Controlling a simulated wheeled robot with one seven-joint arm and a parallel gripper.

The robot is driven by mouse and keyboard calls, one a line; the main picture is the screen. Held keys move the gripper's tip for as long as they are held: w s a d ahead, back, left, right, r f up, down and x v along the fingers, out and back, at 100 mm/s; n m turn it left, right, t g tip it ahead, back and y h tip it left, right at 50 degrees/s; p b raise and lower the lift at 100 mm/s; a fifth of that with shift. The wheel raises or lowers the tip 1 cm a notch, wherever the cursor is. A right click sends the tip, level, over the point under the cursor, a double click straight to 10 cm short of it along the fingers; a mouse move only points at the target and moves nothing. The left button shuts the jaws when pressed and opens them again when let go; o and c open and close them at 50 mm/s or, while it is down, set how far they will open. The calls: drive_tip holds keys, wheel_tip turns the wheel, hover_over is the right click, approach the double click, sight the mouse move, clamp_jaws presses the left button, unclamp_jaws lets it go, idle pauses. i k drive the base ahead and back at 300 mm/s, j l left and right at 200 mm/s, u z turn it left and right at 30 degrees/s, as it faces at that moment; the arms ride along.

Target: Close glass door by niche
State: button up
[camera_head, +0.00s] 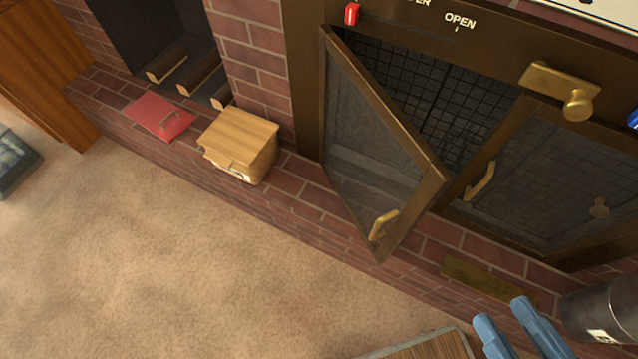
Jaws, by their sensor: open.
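A glass door (375,135) with a brown frame and a brass handle (382,225) stands swung out from the fireplace front, hinged on its left side, nearer the log niche (150,30). A dark mesh (405,85) shows behind it. A second glass door (560,170) to its right, with its own brass handle (480,181), appears to lie roughly in the fireplace front. My gripper (504,310) has two blue fingers at the bottom right, apart and empty. It is below the doors in the picture and clear of the open door and its handle.
A wooden box (238,143) and a red item (160,116) sit on the brick ledge (310,205) left of the open door. A dark metal container (603,310) stands at the right. A wooden-topped object (430,348) is at the bottom edge. The carpet (190,270) is mostly clear.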

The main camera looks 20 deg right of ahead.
sight(437, 177)
drive_tip(key=j+u, duration=0.65)
drive_tip(key=u, duration=0.15)
